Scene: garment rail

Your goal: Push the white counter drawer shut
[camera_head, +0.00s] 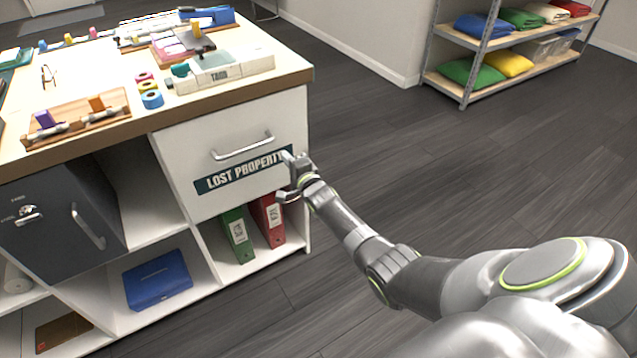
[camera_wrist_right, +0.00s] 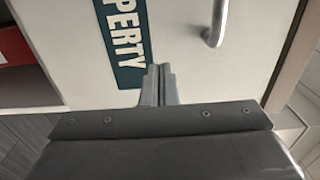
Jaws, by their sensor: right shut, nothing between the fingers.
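The white drawer (camera_head: 185,148) is at the right end of the counter front. It has a silver bar handle (camera_head: 243,148) and a dark "LOST PROPERTY" label (camera_head: 235,172). Its front looks about level with the counter's face; I cannot tell whether a gap is left. My right gripper (camera_head: 290,164) is shut and empty at the label's right end. In the right wrist view the shut fingertips (camera_wrist_right: 158,72) point at the drawer front (camera_wrist_right: 195,65) beside the label, below the handle (camera_wrist_right: 215,25). They look close to it; contact is unclear. My left gripper is not in view.
The counter top (camera_head: 215,110) carries tape rolls, trays and boxes. Below the drawer, green (camera_head: 238,234) and red (camera_head: 268,218) binders stand in an open shelf. A dark cabinet door (camera_head: 60,222) is at left. Open floor lies to the right, with a metal shelf rack (camera_head: 490,60) behind.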

